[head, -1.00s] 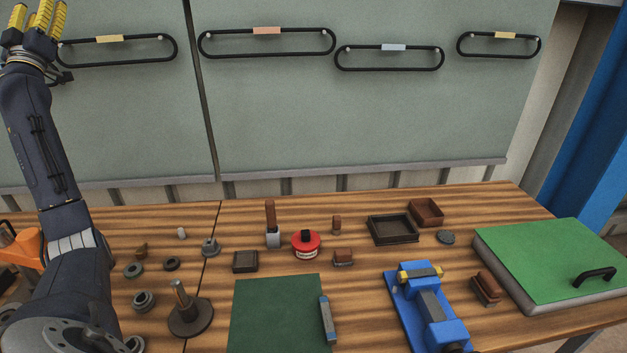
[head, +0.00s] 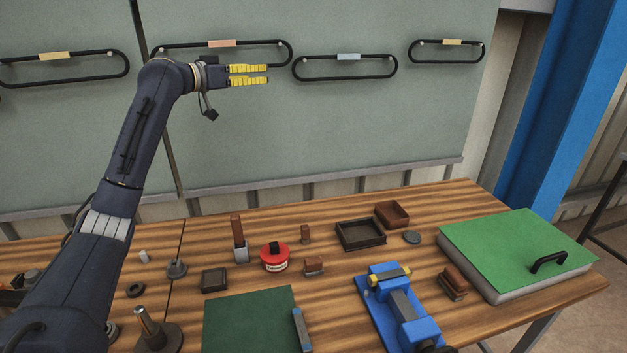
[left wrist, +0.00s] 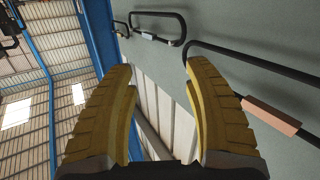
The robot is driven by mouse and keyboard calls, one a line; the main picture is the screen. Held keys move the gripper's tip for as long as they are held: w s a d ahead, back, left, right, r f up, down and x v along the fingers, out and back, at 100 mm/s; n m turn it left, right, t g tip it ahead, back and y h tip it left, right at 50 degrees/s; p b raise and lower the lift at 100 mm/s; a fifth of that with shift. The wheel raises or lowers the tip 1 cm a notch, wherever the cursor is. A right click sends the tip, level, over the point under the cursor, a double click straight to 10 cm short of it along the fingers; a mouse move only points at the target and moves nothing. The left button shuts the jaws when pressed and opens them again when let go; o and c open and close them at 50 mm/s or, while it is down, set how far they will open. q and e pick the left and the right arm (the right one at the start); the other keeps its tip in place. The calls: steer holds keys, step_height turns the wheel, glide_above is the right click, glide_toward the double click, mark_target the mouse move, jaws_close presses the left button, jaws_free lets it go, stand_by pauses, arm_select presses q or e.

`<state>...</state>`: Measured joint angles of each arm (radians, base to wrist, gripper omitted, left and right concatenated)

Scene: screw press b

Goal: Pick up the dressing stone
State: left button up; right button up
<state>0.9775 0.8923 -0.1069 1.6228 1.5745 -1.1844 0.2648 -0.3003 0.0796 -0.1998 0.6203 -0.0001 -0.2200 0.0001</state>
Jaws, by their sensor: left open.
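A slim grey bar with bluish ends (head: 301,329) lies along the right edge of the dark green mat (head: 245,318); it looks like the dressing stone, though I cannot be sure. My left gripper (head: 268,75) is raised high in front of the grey wall panel, well above and behind the table, with its yellow fingers pointing right. In the left wrist view its two fingers (left wrist: 158,70) stand apart with nothing between them. My right gripper is not in view.
A blue vise (head: 402,308) stands right of the mat, with a brown-topped block (head: 453,282) and a green-topped plate with a handle (head: 515,245) beyond. A red tin (head: 274,261), a dark tray (head: 360,235) and a brown box (head: 391,214) sit behind the mat.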

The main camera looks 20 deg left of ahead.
arm_select(q)
steer(key=w+d+f+m+g+h, duration=0.15)
steer(key=d+f+g, duration=0.25)
steer(key=d+f, duration=0.45)
steer(key=m+g+y, duration=0.6)
steer(key=g+y, duration=0.2)
steer(key=g, duration=0.4)
glide_above(313, 260)
step_height(313, 260, down, 25)
steer(key=shift+n, duration=0.25)
step_height(313, 260, down, 17)
steer(key=shift+f, duration=0.2)
jaws_close()
